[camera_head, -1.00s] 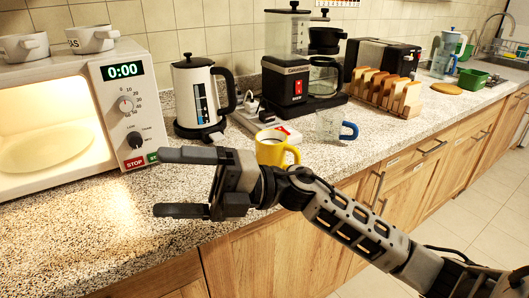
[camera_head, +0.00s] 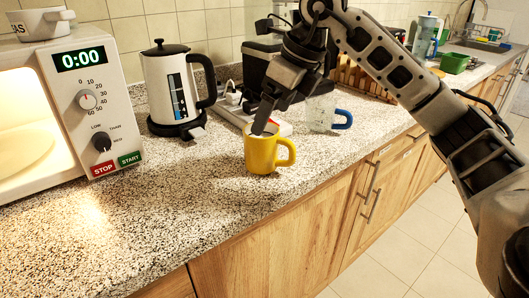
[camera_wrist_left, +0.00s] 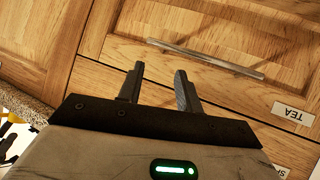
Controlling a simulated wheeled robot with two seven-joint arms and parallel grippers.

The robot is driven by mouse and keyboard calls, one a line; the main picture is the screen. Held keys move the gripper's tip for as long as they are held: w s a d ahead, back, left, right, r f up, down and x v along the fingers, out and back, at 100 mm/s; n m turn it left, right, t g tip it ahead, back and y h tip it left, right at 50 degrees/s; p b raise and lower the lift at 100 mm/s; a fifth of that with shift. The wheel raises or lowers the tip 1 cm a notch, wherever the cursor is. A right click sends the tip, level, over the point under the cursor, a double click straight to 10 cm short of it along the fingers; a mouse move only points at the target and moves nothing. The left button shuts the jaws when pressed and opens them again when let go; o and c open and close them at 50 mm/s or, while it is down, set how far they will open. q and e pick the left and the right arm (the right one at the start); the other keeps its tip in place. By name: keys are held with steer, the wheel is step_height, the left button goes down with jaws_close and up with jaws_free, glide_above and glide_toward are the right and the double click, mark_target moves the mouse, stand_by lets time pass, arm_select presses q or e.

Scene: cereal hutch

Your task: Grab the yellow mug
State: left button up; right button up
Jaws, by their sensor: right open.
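The yellow mug (camera_head: 262,152) stands upright on the speckled counter (camera_head: 150,215), near its front edge, with its handle to the right. My right gripper (camera_head: 272,115) reaches down from above and behind the mug. It is open, with a dark finger at the mug's rim. I cannot tell whether that finger is inside the mug or just behind it. My left gripper (camera_wrist_left: 158,88) shows in the left wrist view, open and empty in front of wooden cabinet doors (camera_wrist_left: 225,45).
A clear mug with a blue handle (camera_head: 322,113) stands right of the yellow mug. A white kettle (camera_head: 172,85) stands behind left, beside the microwave (camera_head: 95,100). The coffee maker and toast rack are partly hidden by my right arm. The front left counter is clear.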

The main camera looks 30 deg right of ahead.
mark_target(262, 144)
steer(key=x, duration=0.3)
steer(key=shift+w+a+f, duration=0.1)
steer(key=shift+w+f, duration=0.05)
steer(key=shift+f, duration=0.2)
steer(key=x, duration=0.4)
steer(key=shift+s+f, duration=0.3)
steer(key=shift+f, duration=0.15)
steer(key=shift+w+f, duration=0.2)
steer(key=shift+f, duration=0.2)
steer(key=shift+r, duration=0.1)
steer(key=c, duration=1.4)
steer(key=shift+o, duration=0.2)
steer(key=shift+r, duration=0.1)
